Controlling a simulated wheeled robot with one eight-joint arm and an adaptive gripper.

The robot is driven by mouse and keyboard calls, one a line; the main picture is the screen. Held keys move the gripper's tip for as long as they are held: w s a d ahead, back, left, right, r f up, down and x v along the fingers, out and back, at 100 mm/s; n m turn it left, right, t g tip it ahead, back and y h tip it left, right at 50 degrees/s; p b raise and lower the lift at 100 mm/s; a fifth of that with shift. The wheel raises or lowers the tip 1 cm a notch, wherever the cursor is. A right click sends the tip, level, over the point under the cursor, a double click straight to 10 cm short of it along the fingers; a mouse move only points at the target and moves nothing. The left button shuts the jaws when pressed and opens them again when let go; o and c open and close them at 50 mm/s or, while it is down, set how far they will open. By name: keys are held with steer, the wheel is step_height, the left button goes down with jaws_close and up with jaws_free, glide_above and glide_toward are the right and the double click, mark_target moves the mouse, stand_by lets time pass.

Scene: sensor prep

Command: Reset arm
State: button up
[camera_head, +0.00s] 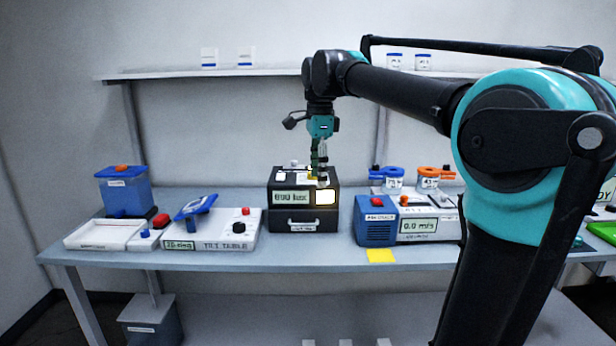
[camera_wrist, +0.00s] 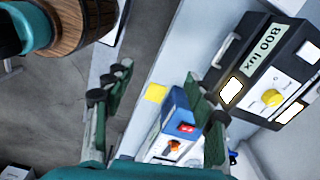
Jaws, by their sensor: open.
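My gripper (camera_head: 319,176) hangs pointing down over the bench, in line with the front of the black lux box (camera_head: 290,212). In the head view its fingers overlap the box's upper right part, and I cannot tell whether they touch it. In the wrist view the green-padded fingers of the gripper (camera_wrist: 156,108) are wide apart with nothing held between them. The lux box (camera_wrist: 247,68) there lies beyond the right finger, with its display, a yellow knob and lit panels showing. My arm reaches in from the right of the head view.
A tilt table (camera_head: 222,243) and a blue bin (camera_head: 126,192) stand left on the bench (camera_head: 300,256). A blue box (camera_head: 376,228) and a m/s unit (camera_head: 430,239) stand right of the lux box. A yellow note (camera_head: 381,256) lies in front. A shelf (camera_head: 200,74) runs above.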

steer(key=s+d+f+n+t, duration=0.1)
steer(key=s+d+f+n, duration=0.25)
steer(key=f, duration=0.55)
steer(key=s+d+f+n+t, duration=0.1)
steer(key=s+d+f+n, duration=0.1)
steer(key=d+f+n, duration=0.45)
steer(key=s+d+f+n+t, duration=0.1)
steer(key=s+d+f, duration=0.2)
steer(key=f, duration=0.7)
steer(key=s+d+f+n+t, duration=0.1)
steer(key=s+d+f+n, duration=0.2)
steer(key=s+f, duration=0.6)
steer(key=shift+d+f+n, duration=0.2)
steer(key=shift+f+n, duration=0.25)
steer(key=shift+n, duration=0.45)
